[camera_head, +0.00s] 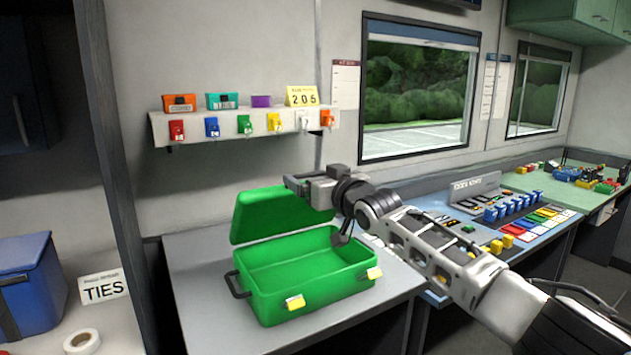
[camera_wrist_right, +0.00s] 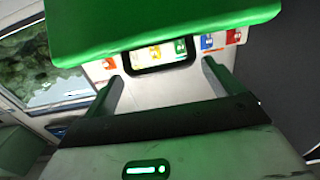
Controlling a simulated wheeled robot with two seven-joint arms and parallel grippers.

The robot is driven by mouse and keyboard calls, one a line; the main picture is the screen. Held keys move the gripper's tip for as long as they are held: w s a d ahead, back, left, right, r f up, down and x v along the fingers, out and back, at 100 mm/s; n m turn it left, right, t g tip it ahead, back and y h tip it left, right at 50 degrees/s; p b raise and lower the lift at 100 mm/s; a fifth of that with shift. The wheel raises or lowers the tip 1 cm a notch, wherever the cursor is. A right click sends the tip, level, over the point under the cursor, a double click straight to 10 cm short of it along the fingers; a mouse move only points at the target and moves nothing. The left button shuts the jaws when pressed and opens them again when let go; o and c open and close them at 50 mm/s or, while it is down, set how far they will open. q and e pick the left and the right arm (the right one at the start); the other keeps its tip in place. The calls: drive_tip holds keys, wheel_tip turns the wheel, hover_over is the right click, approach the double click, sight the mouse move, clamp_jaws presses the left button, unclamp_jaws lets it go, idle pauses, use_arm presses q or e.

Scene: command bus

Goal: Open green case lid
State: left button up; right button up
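The green case (camera_head: 300,285) stands on a grey table with its lid (camera_head: 275,212) raised, leaning up at the back. The visible inside of the case looks empty. My right gripper (camera_head: 312,192) is at the right end of the raised lid. In the right wrist view its two fingers (camera_wrist_right: 162,88) are spread apart with nothing held between them. The green lid (camera_wrist_right: 160,25) lies just beyond the fingertips there, with a dark rounded frame below its edge. My left gripper is out of view.
A wall shelf (camera_head: 245,122) with small coloured boxes and hanging keys is above the case. A blue bin (camera_head: 30,285) and a tape roll (camera_head: 82,342) are at the left. A control console (camera_head: 510,215) is at the right. Bare tabletop (camera_head: 205,305) surrounds the case.

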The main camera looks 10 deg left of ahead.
drive_tip(key=shift+s+f, duration=0.1)
drive_tip(key=b+v, duration=0.3)
drive_tip(key=v, duration=1.3)
